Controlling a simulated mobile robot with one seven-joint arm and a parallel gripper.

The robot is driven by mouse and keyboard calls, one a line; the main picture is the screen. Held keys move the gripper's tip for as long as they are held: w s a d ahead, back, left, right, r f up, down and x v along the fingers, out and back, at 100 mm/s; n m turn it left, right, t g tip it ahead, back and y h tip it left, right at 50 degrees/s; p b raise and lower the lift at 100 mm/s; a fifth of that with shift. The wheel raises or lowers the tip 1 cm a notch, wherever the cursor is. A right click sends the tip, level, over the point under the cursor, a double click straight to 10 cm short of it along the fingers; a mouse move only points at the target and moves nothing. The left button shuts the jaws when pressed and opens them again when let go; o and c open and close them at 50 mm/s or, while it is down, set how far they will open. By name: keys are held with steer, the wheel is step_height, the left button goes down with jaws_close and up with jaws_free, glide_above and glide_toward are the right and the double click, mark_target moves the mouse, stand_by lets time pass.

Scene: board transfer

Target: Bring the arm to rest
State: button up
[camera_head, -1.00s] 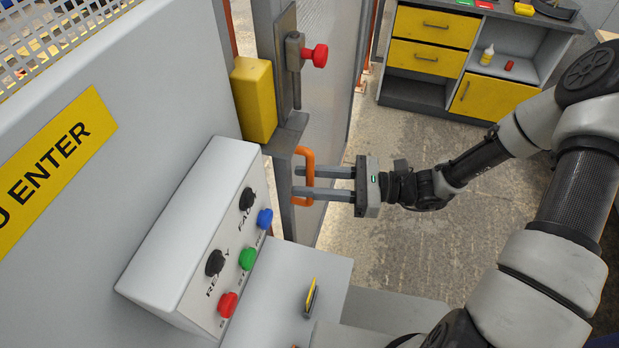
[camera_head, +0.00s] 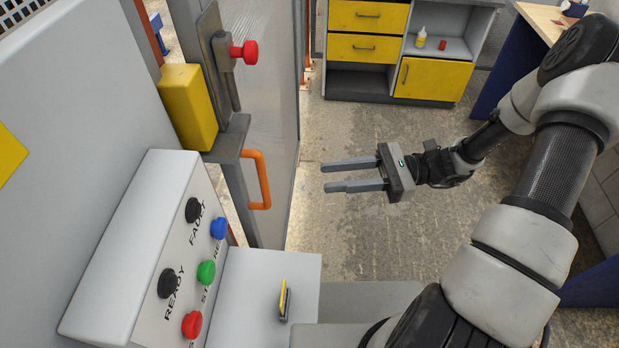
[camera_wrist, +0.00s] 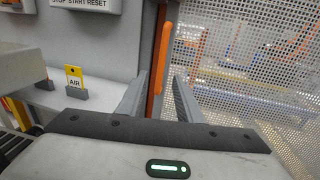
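My gripper (camera_head: 352,177) hangs in free space to the right of the orange door handle (camera_head: 258,180), its two fingers apart and nothing between them. Clear floor shows between the fingertips and the handle in the head view. In the wrist view the fingers of my gripper (camera_wrist: 158,85) are spread, and the orange handle (camera_wrist: 162,65) lies ahead of them. My arm reaches in from the right side of the head view.
A control panel (camera_head: 150,260) with several coloured buttons stands at lower left. A yellow box (camera_head: 187,105) and a red knob (camera_head: 246,52) are on the door frame. A yellow-fronted cabinet (camera_head: 430,80) stands at the back. Floor (camera_head: 350,125) is clear between.

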steer(key=shift+w+d, duration=0.1)
steer(key=shift+d, duration=0.85)
